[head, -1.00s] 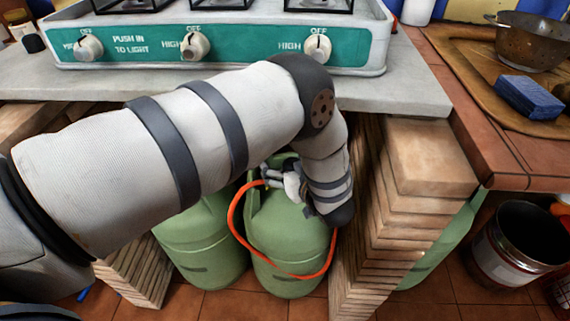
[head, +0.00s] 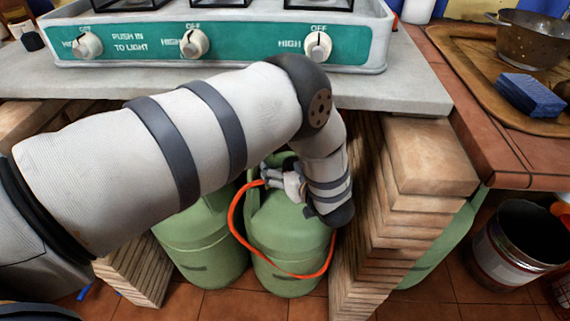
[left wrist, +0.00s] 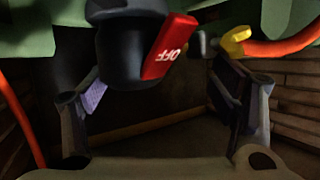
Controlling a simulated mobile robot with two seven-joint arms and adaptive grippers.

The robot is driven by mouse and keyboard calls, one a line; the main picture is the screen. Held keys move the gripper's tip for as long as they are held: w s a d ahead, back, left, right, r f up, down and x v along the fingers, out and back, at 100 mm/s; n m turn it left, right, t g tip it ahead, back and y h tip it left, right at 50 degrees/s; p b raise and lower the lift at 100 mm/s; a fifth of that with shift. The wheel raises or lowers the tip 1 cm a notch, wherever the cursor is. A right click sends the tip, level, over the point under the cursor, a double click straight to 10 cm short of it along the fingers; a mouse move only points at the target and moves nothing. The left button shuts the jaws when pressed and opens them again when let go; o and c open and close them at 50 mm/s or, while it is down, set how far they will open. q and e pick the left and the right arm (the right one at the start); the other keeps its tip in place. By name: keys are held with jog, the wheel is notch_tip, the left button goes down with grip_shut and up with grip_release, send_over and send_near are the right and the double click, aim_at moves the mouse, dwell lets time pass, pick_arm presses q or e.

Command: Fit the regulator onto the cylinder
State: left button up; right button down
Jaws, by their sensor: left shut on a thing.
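The regulator (left wrist: 128,50) is a black round body with a red OFF lever, seen at the top of the left wrist view. A yellow fitting joins it to an orange hose (left wrist: 288,48). My left gripper (head: 277,182) reaches under the counter beside the top of the right green cylinder (head: 287,235). It is shut on the regulator, whose body shows between the fingers. Green parts of a cylinder show along the top of the left wrist view (left wrist: 22,38). The valve is hidden, so I cannot tell whether the regulator touches it. My right gripper is not in view.
A second green cylinder (head: 205,248) stands close on the left. Brick piers (head: 395,225) flank the space, under a grey slab (head: 415,88) with a stove (head: 240,38). The orange hose loops around the right cylinder's front. A metal bucket (head: 515,250) stands at right.

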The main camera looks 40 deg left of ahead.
pick_arm(q)
jog(key=o, duration=1.6)
notch_tip(320, 180, up, 10)
jog(key=s+d+f+m+g+h+p, duration=0.1)
jog(key=s+d+f+m+h+p, duration=0.2)
jog(key=s, duration=0.4)
jog(key=s+f+m+h+p, duration=0.1)
jog(key=s+f+m+h, duration=0.15)
jog(key=s+f, duration=0.3)
jog(key=s+d+f+m+g+h+p, duration=0.1)
jog(key=s+d+f+m+h+p, duration=0.15)
jog(key=s, duration=0.55)
jog(key=s+d+r+m+g+h+p, duration=0.1)
jog(key=s+g, duration=0.1)
jog(key=s, duration=0.6)
jog(key=s+d+r+m+g+h+p, duration=0.1)
jog(key=s+d+g, duration=0.1)
jog(key=s, duration=0.7)
jog(key=s+d+r+m+g+h+p, duration=0.1)
jog(key=s+g+h, duration=0.1)
jog(key=s, duration=0.6)
jog(key=shift+s+d+m+g, duration=0.3)
jog(key=shift+s+d+g, duration=0.05)
jog(key=shift+g, duration=0.05)
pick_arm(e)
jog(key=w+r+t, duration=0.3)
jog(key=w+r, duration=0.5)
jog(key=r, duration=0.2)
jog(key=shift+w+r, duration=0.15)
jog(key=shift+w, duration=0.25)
